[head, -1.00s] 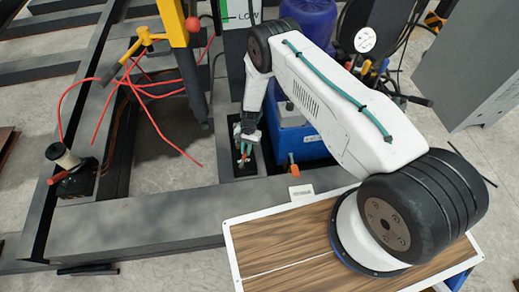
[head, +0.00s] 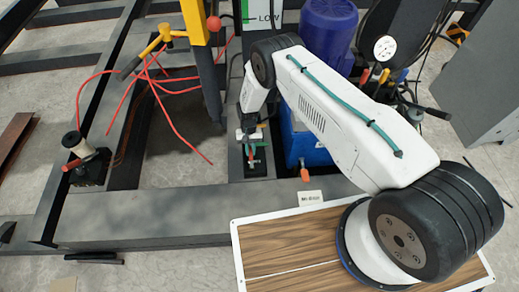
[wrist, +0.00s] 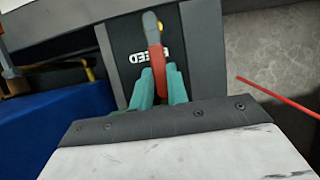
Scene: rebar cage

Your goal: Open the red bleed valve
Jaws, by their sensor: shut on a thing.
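The red bleed valve's lever (wrist: 155,58) is a red handle in the wrist view, standing over a dark plate with white lettering that reads "EED", its start hidden. A yellow-brass part (wrist: 165,38) shows beside the lever's far end. My gripper (wrist: 158,88) has teal fingers closed on the lever's near end, one on each side. In the head view my gripper (head: 249,137) points down at the red lever (head: 251,153), which sits on a dark base plate on the grey frame. The valve body is mostly hidden.
A blue box (head: 306,146) with an orange-handled valve (head: 304,174) stands just right of my gripper. Red hoses (head: 170,112) spread out to the left. A yellow post (head: 195,35) rises close by. A pressure gauge (head: 385,48) is at the upper right.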

